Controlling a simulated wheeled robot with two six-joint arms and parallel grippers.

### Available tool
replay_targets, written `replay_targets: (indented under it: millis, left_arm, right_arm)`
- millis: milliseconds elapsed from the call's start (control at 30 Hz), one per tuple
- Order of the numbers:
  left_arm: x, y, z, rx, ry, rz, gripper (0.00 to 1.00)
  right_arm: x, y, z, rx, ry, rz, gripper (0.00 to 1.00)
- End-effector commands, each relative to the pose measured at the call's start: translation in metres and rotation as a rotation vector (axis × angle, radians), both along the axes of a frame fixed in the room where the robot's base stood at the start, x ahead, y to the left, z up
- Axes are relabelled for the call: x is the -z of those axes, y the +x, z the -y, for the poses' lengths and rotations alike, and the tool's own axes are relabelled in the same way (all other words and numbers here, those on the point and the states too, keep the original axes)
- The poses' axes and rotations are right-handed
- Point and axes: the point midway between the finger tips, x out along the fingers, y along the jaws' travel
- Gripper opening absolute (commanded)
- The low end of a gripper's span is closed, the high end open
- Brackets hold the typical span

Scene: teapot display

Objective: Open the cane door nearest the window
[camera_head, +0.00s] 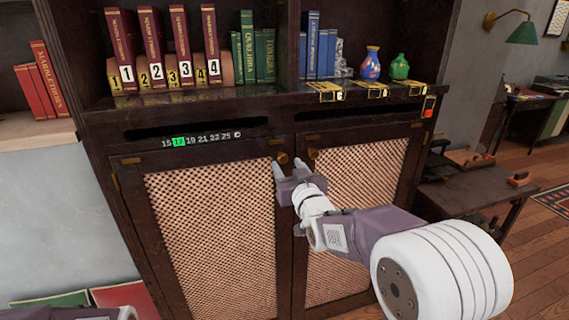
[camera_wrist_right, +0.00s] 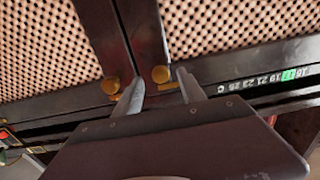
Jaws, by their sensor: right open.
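Two cane doors with dark wooden frames are closed side by side in the cabinet: the left cane door (camera_head: 210,230) and the right cane door (camera_head: 358,180). No window shows, so I cannot tell which is nearest it. Each has a brass knob at its upper inner corner: the left door's knob (camera_head: 283,158) and the right door's knob (camera_head: 313,154). My right gripper (camera_head: 288,166) is open. In the right wrist view, the left door's knob (camera_wrist_right: 160,74) appears between its fingertips; contact is unclear. The right door's knob (camera_wrist_right: 110,86) lies outside the fingers. My left gripper is out of view.
Above the doors are a number strip (camera_head: 202,138) with 17 lit green and dark slots. The shelf holds numbered red books (camera_head: 150,45), green and blue books, a blue vase (camera_head: 371,63) and a green vase (camera_head: 399,66). A low dark table (camera_head: 470,190) stands right of the cabinet.

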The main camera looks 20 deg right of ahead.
Motion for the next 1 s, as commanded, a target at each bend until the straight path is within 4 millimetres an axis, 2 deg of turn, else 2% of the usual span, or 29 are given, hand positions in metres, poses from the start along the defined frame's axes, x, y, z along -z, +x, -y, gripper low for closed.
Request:
replay_targets:
  millis: [100,200,467,500,667,1000]
  left_arm:
    - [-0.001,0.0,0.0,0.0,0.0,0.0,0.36]
    - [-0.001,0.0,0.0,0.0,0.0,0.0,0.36]
    - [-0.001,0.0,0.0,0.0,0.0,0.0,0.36]
    - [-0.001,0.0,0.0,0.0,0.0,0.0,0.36]
    - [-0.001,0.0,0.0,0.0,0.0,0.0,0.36]
    - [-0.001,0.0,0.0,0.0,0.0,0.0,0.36]
  right_arm:
    - [0.0,0.02,-0.001,0.0,0.0,-0.001,0.48]
    - [0.0,0.029,-0.001,0.0,0.0,0.0,0.48]
    - [0.0,0.032,-0.001,0.0,0.0,-0.001,0.48]
    - [0.0,0.032,-0.001,0.0,0.0,-0.001,0.45]
    - [0.0,0.032,-0.001,0.0,0.0,-0.001,0.0]
    - [0.0,0.032,-0.001,0.0,0.001,-0.001,0.0]
